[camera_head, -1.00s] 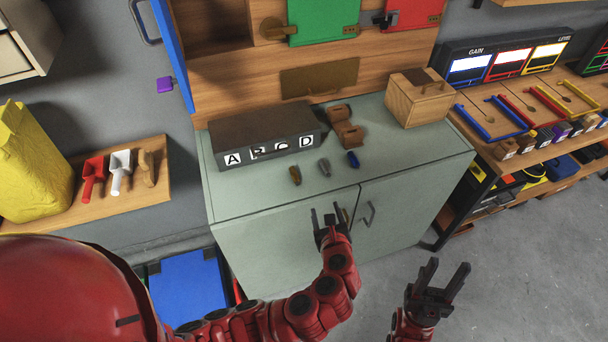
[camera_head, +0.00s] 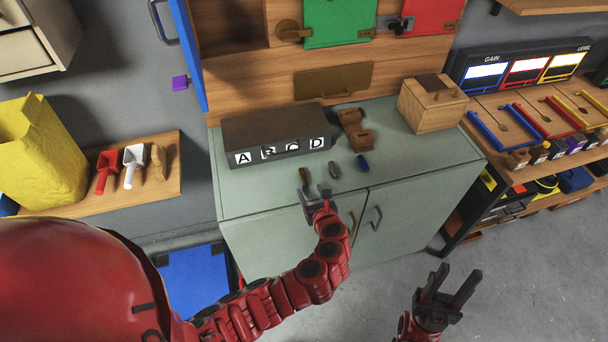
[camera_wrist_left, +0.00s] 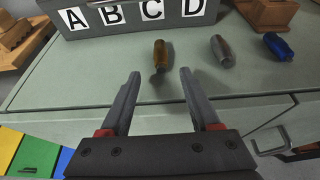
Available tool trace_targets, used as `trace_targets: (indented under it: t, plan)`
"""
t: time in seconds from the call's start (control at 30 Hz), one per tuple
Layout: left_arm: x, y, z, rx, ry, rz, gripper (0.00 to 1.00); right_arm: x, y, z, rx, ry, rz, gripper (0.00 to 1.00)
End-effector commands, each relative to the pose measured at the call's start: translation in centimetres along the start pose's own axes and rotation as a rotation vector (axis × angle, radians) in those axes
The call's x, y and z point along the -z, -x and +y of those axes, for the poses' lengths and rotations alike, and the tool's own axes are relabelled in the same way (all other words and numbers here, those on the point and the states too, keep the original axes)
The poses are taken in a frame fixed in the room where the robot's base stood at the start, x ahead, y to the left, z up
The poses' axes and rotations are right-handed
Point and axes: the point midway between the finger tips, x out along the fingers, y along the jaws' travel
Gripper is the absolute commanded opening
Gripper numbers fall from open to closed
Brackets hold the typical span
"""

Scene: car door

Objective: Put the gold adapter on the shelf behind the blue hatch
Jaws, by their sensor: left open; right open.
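The gold adapter (camera_head: 304,175) lies on the green cabinet top near its front edge. It also shows in the left wrist view (camera_wrist_left: 160,56), just beyond and between the fingertips. My left gripper (camera_head: 316,190) is open and empty at the cabinet's front edge; its fingers point at the adapter, which is not between them. My right gripper (camera_head: 459,276) is open and empty over the floor, right of the cabinet. The blue hatch (camera_head: 186,50) stands swung open at the left of the wooden upright unit. The shelf space beside it (camera_head: 232,28) is only partly in view.
A grey adapter (camera_head: 335,170) and a blue adapter (camera_head: 362,162) lie right of the gold one. A dark box lettered A to D (camera_head: 250,135) stands behind them. A wooden box (camera_head: 432,108) stands at the right. The cabinet top's left front is clear.

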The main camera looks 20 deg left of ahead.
Motion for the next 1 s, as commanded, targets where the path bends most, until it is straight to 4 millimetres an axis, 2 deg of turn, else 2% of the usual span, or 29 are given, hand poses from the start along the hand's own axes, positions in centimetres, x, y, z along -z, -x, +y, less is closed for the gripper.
trace_targets:
  t: [0.23,0.4,0.6,0.83,1.0]
  plan:
    - [-0.4,-1.1,-0.1,0.001,0.001,0.000,0.63,0.1,-0.7,0.0,0.000,0.000,0.000,0.47]
    - [-1.1,-3.2,-0.1,-0.001,0.003,0.001,0.63,0.3,-1.7,0.1,0.000,0.000,0.000,0.47]
    - [-0.7,-5.2,-0.1,0.000,0.001,0.002,0.63,0.3,-1.8,0.1,0.000,0.000,0.000,0.47]
    - [-0.7,-5.4,-0.2,0.003,0.000,0.001,0.63,0.3,-1.8,0.1,0.000,0.000,0.000,0.47]
    - [-0.7,-5.4,-0.2,0.003,0.000,0.001,0.32,0.3,-1.8,0.1,0.000,0.000,0.000,0.47]
